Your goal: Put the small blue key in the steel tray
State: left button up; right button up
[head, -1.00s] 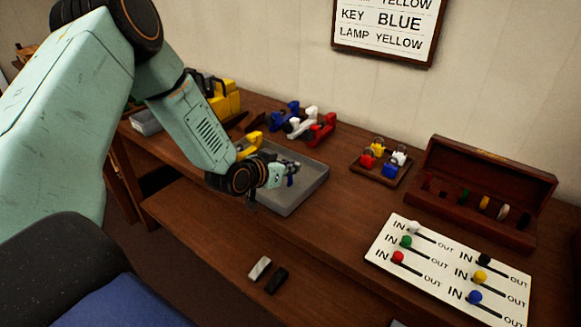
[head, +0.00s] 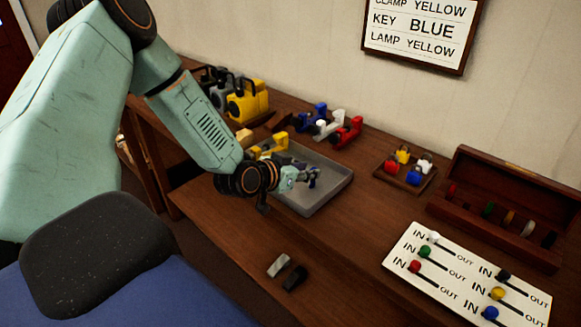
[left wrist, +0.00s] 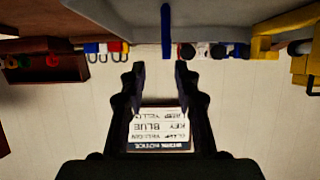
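The steel tray (head: 332,181) lies on the bench; its grey side also fills the top of the left wrist view (left wrist: 215,22). My left gripper (head: 308,177) is over the tray. In the left wrist view its two dark fingers (left wrist: 160,80) stand apart. The small blue key (left wrist: 166,32) shows there as a thin upright blue bar just beyond the fingertips, with a gap to each finger. A small blue bit of it shows at the gripper tip in the head view (head: 313,182). I cannot tell whether it touches the tray. My right gripper is out of view.
A yellow clamp (head: 270,144) is at the tray's back left corner. Blue, white and red clamps (head: 330,125) stand behind it. Padlocks (head: 408,165), an open wooden box (head: 500,205) and a lever board (head: 465,275) are to the right. Two small blocks (head: 285,270) lie in front.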

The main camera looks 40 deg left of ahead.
pick_arm(q)
jog(key=shift+d+p+v, duration=0.2)
jog(key=shift+p+v, duration=2.1)
jog(key=shift+v, duration=1.3)
jog(key=s+d+f+g+h, duration=0.1)
jog(key=s+d+f+g, duration=0.6)
jog(key=s+d+f, duration=0.4)
jog(key=s+d+f+g+y, duration=0.1)
jog(key=s+f+g, duration=0.1)
jog(key=s, duration=0.7)
jog(key=s+d+f+n+g, duration=0.1)
jog(key=s+f+g, duration=0.2)
jog(key=s, duration=0.7)
jog(key=shift+d+g+y, duration=0.25)
jog(key=shift+g+y, duration=0.15)
